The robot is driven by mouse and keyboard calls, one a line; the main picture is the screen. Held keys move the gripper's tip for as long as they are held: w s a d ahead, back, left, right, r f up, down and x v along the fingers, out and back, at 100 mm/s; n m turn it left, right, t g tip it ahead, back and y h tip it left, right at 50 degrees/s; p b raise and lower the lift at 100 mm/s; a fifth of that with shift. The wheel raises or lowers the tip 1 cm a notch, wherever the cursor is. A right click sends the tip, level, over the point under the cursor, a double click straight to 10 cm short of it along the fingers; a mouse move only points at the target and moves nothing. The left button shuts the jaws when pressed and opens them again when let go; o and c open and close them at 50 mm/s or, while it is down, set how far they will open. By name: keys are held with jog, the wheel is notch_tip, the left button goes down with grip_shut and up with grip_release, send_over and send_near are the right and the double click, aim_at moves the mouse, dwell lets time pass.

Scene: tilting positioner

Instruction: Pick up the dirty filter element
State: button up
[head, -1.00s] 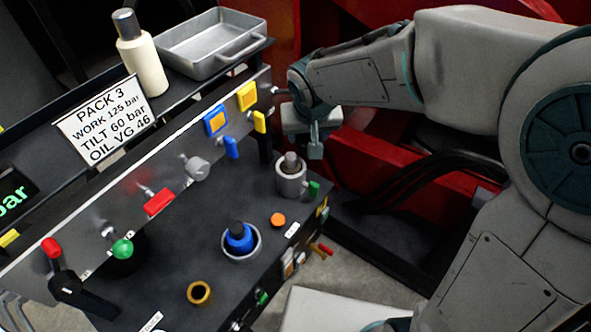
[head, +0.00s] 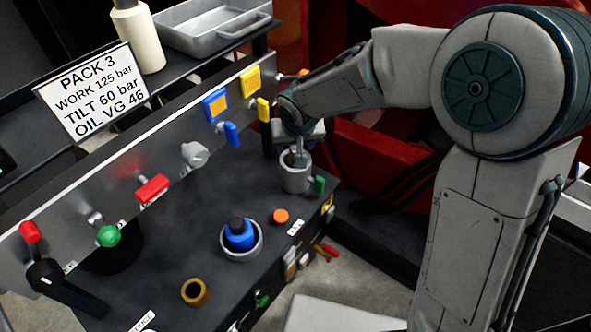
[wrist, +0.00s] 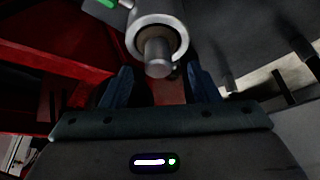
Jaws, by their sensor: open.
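A grey-brown cylinder that looks like the dirty filter element (wrist: 158,58) stands in a round light-grey cup (head: 295,179); in the wrist view the cup's rim (wrist: 178,40) rings it. My gripper (head: 298,158) is over this cup in the head view and hides most of the element there. In the wrist view my gripper (wrist: 160,86) is open, its two blue fingers apart to the left and right below the element, with nothing between the tips. Whether the fingers touch the cup cannot be told.
A blue part with a dark top (head: 239,234) sits in another cup, near an orange button (head: 281,216) and a brass ring (head: 194,291). The upright panel carries several levers, including a blue one (head: 232,134). A metal tray (head: 215,28) and bottle (head: 138,36) stand on the shelf.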

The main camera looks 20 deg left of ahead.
aim_at(296, 148)
jog(key=b+x, duration=0.1)
jog(key=x, duration=0.3)
jog(key=shift+w+f, duration=0.1)
jog(key=shift+w, duration=0.05)
jog(key=shift+c, duration=0.3)
grip_shut()
